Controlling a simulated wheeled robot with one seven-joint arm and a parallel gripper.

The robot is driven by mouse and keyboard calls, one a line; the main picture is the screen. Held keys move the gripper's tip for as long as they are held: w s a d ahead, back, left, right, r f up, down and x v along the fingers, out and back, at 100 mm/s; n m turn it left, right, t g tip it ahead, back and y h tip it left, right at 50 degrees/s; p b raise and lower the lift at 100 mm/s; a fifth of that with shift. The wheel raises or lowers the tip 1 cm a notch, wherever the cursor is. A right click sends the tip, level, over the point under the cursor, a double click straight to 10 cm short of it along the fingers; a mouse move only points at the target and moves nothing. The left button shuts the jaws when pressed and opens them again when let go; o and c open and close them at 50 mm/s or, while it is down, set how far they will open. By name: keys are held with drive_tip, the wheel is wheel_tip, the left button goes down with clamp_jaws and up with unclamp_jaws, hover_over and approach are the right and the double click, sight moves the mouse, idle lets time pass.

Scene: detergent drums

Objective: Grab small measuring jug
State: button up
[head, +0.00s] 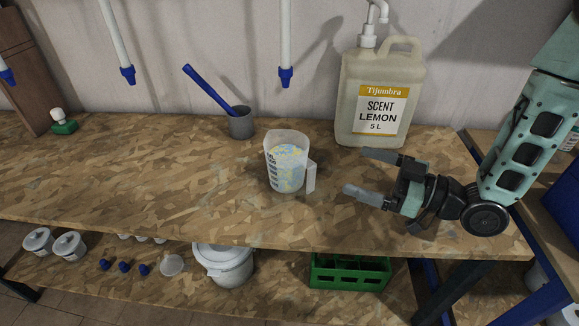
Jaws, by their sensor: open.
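The small measuring jug (287,163) is a translucent cup with dark scale marks and a handle on its right side. It stands upright on the wooden bench and holds a speckled blue, yellow and white filling. My gripper (364,173) is to the right of the jug, with its two fingers apart and pointing left toward the handle. It is empty, and a gap shows between the fingers and the jug.
A large scent lemon canister (380,98) with a pump stands behind my gripper. A grey cup (242,123) with a blue-handled tool stands behind the jug. A green-based object (64,127) sits far left. The bench's left part is clear. A lower shelf holds a white bucket (228,267) and a green crate (349,272).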

sight(307, 151)
drive_tip(key=shift+f+p+x, duration=0.1)
drive_tip(key=shift+p+x, duration=0.5)
drive_tip(key=shift+x, duration=2.95)
drive_tip(key=shift+f+p+x, duration=0.15)
drive_tip(key=shift+p+x, duration=0.45)
drive_tip(key=shift+x, duration=2.95)
drive_tip(key=shift+w, duration=0.1)
drive_tip(key=c, duration=1.3)
drive_tip(key=shift+r, duration=0.3)
